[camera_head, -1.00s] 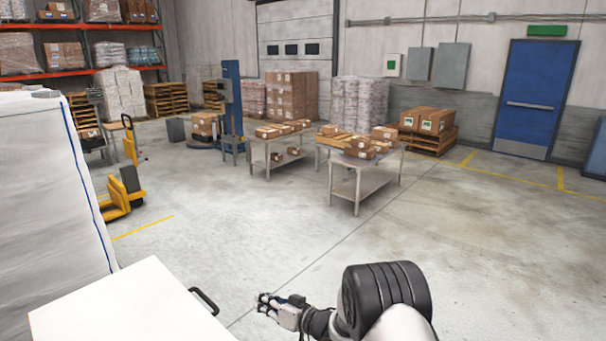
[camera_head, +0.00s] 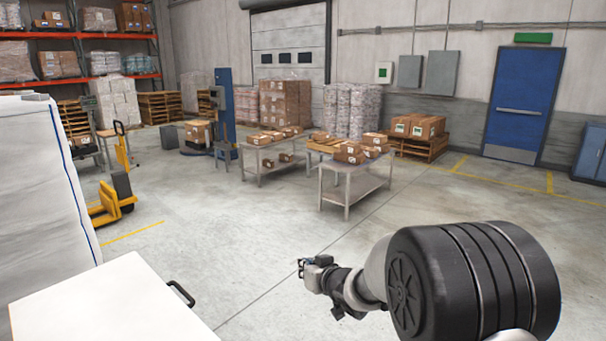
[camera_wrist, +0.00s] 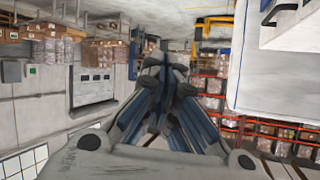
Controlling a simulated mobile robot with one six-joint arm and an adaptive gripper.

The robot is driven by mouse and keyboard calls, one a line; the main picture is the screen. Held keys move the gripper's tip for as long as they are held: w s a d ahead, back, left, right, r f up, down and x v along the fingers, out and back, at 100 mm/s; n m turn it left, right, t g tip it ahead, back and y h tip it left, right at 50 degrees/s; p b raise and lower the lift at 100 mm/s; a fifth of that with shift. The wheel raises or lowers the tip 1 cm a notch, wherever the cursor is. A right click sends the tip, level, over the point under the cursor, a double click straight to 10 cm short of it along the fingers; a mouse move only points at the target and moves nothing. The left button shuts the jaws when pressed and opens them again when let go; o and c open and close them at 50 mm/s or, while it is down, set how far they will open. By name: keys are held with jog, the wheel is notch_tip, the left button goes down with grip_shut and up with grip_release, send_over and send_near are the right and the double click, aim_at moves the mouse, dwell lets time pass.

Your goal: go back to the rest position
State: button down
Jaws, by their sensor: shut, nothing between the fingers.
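My gripper (camera_head: 302,268) is at the lower middle of the head view, held out over open floor and apart from everything. In the wrist view my gripper (camera_wrist: 166,66) points away from the camera, its fingers drawn together with nothing between them. The wrist picture is turned, with racks on the right and the wall and door on the left. My arm comes in from the lower right of the head view.
A white surface (camera_head: 110,305) with a black handle is at the lower left, beside a tall white wrapped stack (camera_head: 40,200). Tables with cartons (camera_head: 355,185) and a yellow pallet jack (camera_head: 112,205) stand farther off. The floor (camera_head: 430,205) between is clear.

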jog(key=s+d+r+m+g+h+b, duration=0.1)
jog(key=s+d+r+m+h+b, duration=0.15)
jog(key=s+d, duration=0.55)
jog(key=s+d+r+m+g+h+b, duration=0.1)
jog(key=s+d+r+h, duration=0.25)
jog(key=s+d, duration=0.45)
jog(key=s+a+f+g+b, duration=0.1)
jog(key=s+f+g, duration=0.1)
jog(key=s, duration=1.2)
jog(key=s+a+f+g+b, duration=0.1)
jog(key=s+f, duration=0.4)
jog(key=s, duration=0.9)
jog(key=shift+a+g+y+b, duration=0.25)
jog(key=shift+g+b, duration=0.4)
jog(key=shift+g, duration=0.35)
